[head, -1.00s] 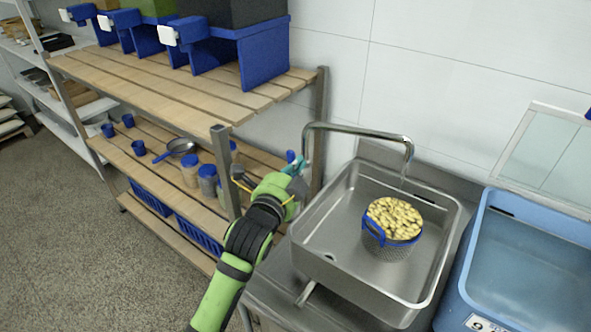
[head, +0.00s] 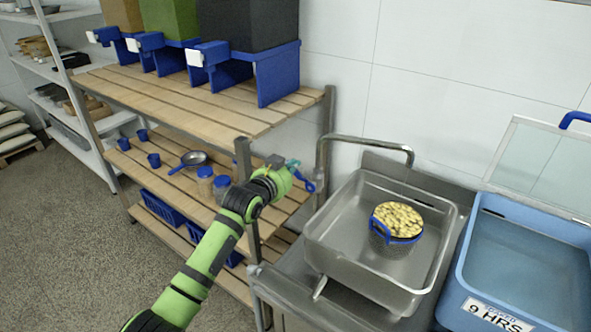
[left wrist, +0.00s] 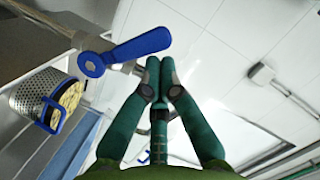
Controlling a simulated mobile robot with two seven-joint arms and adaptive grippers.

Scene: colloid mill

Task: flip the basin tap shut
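The basin tap is a steel pipe (head: 365,139) that rises behind the basin's left side and bends over it. Its blue lever (head: 306,184) points down and to the right in the head view. In the left wrist view the lever (left wrist: 140,48) is large, left of my fingertips, with its steel valve body beside it. My left gripper (head: 293,166) is just by the lever, and its teal fingers (left wrist: 160,65) are together with nothing between them. Whether they touch the lever I cannot tell. No water stream shows under the spout. My right gripper is out of view.
A perforated pot (head: 392,246) with a blue handle and yellowish beans stands in the steel basin (head: 335,225). A blue tub (head: 525,265) stands to the right. A wooden shelf (head: 185,105) with cups, a pan and jars is on the left, close to my arm.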

